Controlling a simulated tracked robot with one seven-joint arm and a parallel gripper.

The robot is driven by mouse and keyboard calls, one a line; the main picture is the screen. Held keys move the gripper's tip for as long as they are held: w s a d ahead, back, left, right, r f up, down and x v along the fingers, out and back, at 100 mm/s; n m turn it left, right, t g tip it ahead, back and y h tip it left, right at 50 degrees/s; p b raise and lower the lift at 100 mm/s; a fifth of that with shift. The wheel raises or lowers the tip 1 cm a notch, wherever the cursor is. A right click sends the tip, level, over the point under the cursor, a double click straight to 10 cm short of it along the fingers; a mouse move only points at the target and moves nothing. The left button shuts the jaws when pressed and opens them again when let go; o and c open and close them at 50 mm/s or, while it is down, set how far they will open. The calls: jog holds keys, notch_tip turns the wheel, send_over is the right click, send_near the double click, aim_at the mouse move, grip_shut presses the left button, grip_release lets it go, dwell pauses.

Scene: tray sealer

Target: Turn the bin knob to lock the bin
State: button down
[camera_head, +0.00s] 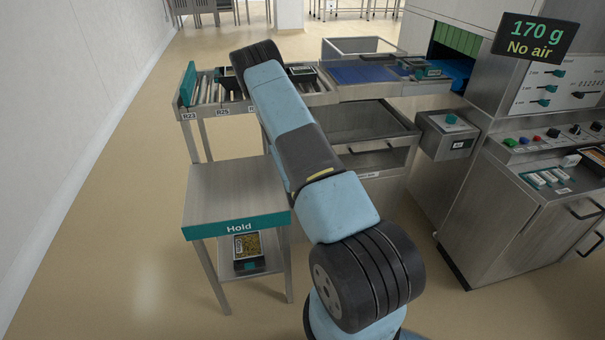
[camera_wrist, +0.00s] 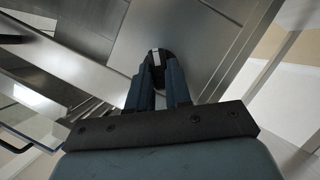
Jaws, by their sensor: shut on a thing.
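A dark round knob with a pale bar across it (camera_wrist: 156,55) sits on a flat steel panel (camera_wrist: 195,35) in the wrist view. My gripper (camera_wrist: 158,78) is shut on this knob, one finger on each side. The fingers partly hide the knob. In the head view, what looks like the bin is an open-topped steel box (camera_head: 400,145) under the conveyor line. My arm crosses in front of its left side, and my gripper and the knob are hidden there.
The Hold table (camera_head: 235,190) stands left of my arm, with a filled black tray (camera_head: 247,268) on its lower shelf. A roller conveyor (camera_head: 205,92) runs behind. The sealer with its control panel (camera_head: 555,150) stands right. A display (camera_head: 535,38) reads 170 g, No air.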

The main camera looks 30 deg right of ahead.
jog(key=shift+s+f, duration=0.25)
jog(key=shift+s, duration=0.05)
jog(key=c, duration=1.1)
grip_release()
jog(key=shift+w+r, duration=0.1)
jog(key=shift+o, duration=0.3)
jog(key=shift+w, duration=0.1)
jog(key=shift+r, duration=0.1)
